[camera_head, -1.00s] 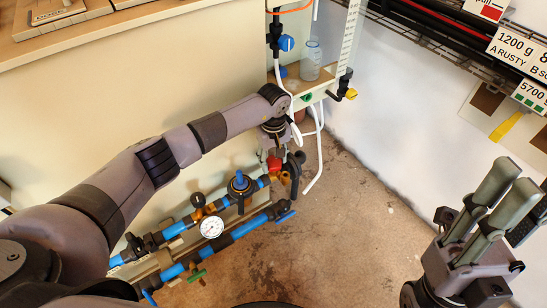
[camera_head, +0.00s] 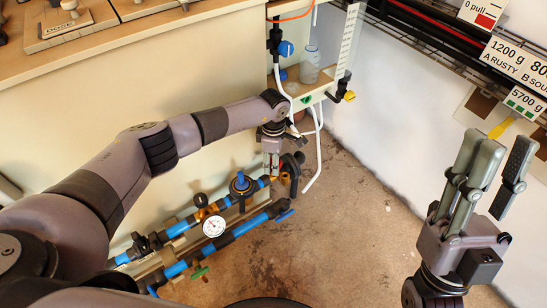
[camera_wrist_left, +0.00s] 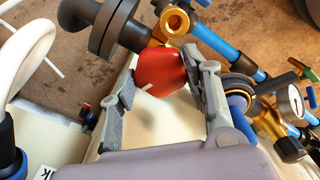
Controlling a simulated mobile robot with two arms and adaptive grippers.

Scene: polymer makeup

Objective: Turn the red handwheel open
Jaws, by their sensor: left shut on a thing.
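The red handwheel (camera_wrist_left: 160,76) shows in the left wrist view as a rounded red knob with a small white mark. It sits beside a brass fitting (camera_wrist_left: 176,21) and a dark grey flanged part (camera_wrist_left: 112,28). My left gripper (camera_head: 271,172) has its fingers on both sides of the handwheel and is shut on it. In the head view the gripper hides most of the handwheel. My right gripper (camera_head: 500,158) is open and empty at the right, well away from the pipes.
Blue pipes with a pressure gauge (camera_head: 213,226), a blue-handled valve (camera_head: 240,184) and a green handle (camera_head: 199,273) lie left of and below the gripper. White hoses (camera_head: 319,150) hang close on its right. The floor (camera_head: 340,240) to the right is clear.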

